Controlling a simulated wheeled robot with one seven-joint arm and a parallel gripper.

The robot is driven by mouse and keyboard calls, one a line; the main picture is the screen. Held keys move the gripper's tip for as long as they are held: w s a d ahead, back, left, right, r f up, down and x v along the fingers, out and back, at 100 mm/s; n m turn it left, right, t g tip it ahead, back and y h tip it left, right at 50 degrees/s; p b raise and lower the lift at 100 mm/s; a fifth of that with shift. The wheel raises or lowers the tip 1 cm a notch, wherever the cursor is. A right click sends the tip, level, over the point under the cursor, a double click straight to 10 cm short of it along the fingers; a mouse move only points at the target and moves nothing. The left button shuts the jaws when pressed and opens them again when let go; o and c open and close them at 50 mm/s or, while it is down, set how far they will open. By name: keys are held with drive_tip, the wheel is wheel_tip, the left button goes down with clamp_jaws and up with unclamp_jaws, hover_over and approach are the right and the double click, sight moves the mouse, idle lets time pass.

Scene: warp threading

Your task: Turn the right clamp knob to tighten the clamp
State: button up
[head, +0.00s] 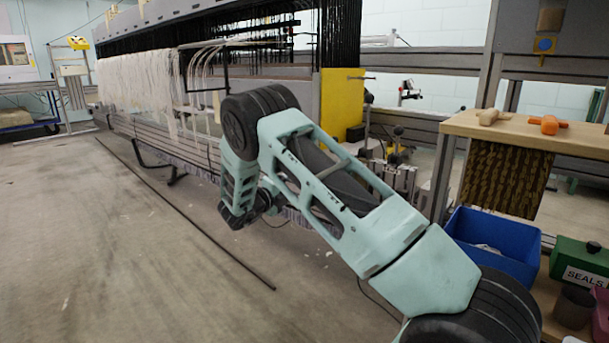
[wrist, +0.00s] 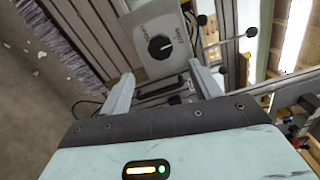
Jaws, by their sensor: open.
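My gripper (wrist: 161,70) shows in the wrist view with its two pale fingers spread apart and nothing held between them. Just beyond the fingertips is a round black knob (wrist: 160,47) with a white pointer mark, on the face of a light grey box (wrist: 146,30). The knob looks apart from both fingers. I cannot tell whether it is the right clamp knob. Black ball-ended levers (wrist: 251,32) stand to its right. In the head view my arm hides the box and knob, and the fingers cannot be made out.
The loom's white warp threads (head: 140,90) hang at the left. A yellow panel (head: 342,103) and metal frame stand behind my arm. A wooden bench (head: 500,128) with wooden-handled tools and a blue bin (head: 492,245) are at the right. The floor at left is mostly clear.

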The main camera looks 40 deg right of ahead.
drive_tip(key=a+p, duration=0.2)
drive_tip(key=a, duration=0.5)
drive_tip(key=shift+s+a, duration=0.25)
